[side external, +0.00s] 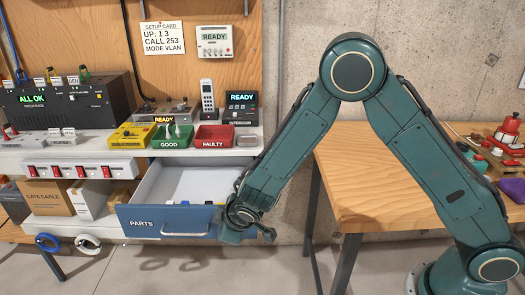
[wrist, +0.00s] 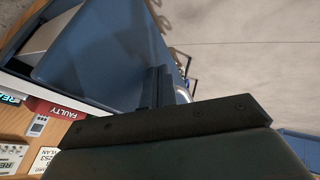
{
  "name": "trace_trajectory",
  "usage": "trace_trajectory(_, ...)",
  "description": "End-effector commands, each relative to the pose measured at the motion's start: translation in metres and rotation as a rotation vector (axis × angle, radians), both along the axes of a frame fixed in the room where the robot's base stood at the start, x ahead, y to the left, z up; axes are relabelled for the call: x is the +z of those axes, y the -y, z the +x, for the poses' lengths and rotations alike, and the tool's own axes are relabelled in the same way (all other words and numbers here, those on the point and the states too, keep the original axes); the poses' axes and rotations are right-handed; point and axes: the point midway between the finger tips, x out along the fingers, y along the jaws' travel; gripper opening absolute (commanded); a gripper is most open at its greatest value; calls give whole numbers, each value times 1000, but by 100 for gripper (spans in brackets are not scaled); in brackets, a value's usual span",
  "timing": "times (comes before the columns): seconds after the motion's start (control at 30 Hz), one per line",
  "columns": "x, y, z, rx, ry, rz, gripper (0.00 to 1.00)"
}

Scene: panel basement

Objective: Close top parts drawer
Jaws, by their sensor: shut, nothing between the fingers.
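The top parts drawer (side external: 175,217) is pulled out below the bench, with a blue front labelled PARTS and a pale bar handle (side external: 185,234). Its grey-white inside is visible from above. My gripper (side external: 262,232) is at the right end of the drawer front, shut and empty. In the wrist view the blue drawer panel (wrist: 100,45) fills the upper left, and my dark fingers (wrist: 164,85) overlap its right edge. I cannot tell whether they touch it. Part of the drawer's right end is hidden behind my wrist in the side view.
Above the drawer, the bench holds a green GOOD bin (side external: 172,137), a red FAULTY bin (side external: 213,137) and a phone (side external: 207,98). A wooden table (side external: 360,185) stands to the right. Tape rolls (side external: 88,244) hang at the lower left. Open floor lies before the drawer.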

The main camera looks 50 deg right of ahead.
Motion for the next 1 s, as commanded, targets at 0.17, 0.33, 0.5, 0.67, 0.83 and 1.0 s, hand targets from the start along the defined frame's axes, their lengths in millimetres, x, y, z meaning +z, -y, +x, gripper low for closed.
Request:
trace_trajectory(0.17,0,10,9,-4,0,0,0)
trace_trajectory(0.33,0,27,26,-7,1,0,0)
trace_trajectory(0.5,0,53,51,-8,1,0,0)
trace_trajectory(0.67,0,81,79,-9,2,0,0)
trace_trajectory(0.83,0,108,106,-6,2,0,0)
trace_trajectory(1.0,0,127,126,-4,2,0,0)
